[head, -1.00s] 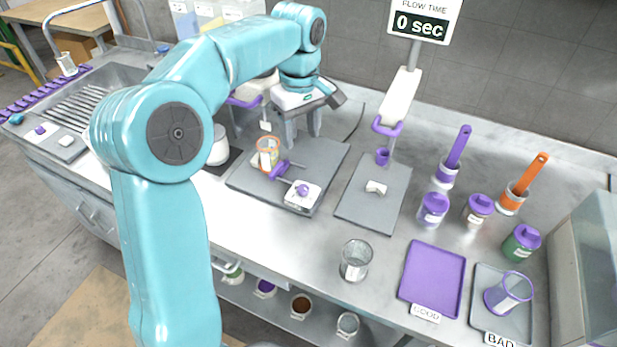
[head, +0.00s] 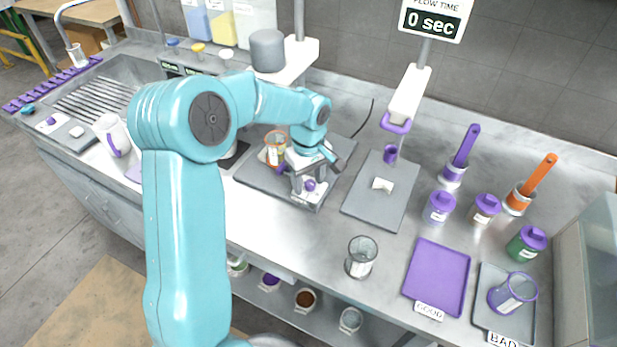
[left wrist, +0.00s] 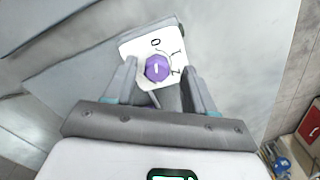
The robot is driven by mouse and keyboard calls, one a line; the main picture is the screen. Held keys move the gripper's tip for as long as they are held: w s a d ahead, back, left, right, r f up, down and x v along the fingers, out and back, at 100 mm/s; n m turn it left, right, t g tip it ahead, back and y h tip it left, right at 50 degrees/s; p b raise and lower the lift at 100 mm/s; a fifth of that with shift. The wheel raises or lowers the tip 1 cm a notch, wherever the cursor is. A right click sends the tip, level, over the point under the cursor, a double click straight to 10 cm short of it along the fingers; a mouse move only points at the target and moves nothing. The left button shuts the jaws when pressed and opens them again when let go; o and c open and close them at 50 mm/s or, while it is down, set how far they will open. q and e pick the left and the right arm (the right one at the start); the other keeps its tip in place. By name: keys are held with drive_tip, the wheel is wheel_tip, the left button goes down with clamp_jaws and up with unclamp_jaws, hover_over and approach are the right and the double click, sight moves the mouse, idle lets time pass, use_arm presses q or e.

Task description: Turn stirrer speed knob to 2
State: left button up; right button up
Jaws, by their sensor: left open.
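The stirrer speed knob (left wrist: 157,68) is purple, on a white panel (left wrist: 133,49) marked 0, 1 and 2. A pale line on the knob points roughly toward 0. In the head view the knob (head: 309,186) sits at the front of the grey stirrer base (head: 258,178). My left gripper (left wrist: 160,80) is open, with one finger on each side of the knob and visible room beside it. In the head view my left gripper (head: 307,177) is low over the panel. I cannot tell whether the fingers touch the knob. My right gripper is not in view.
A grey plate (head: 363,204) and a glass beaker (head: 361,257) are to the right. A purple tray (head: 437,275) lies farther right. The front counter strip is mostly clear.

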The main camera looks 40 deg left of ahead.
use_arm(q)
drive_tip(key=shift+w+f, duration=0.15)
drive_tip(key=shift+w, duration=0.15)
drive_tip(key=shift+c, duration=0.3)
drive_tip(key=shift+s, duration=0.1)
clamp_jaws()
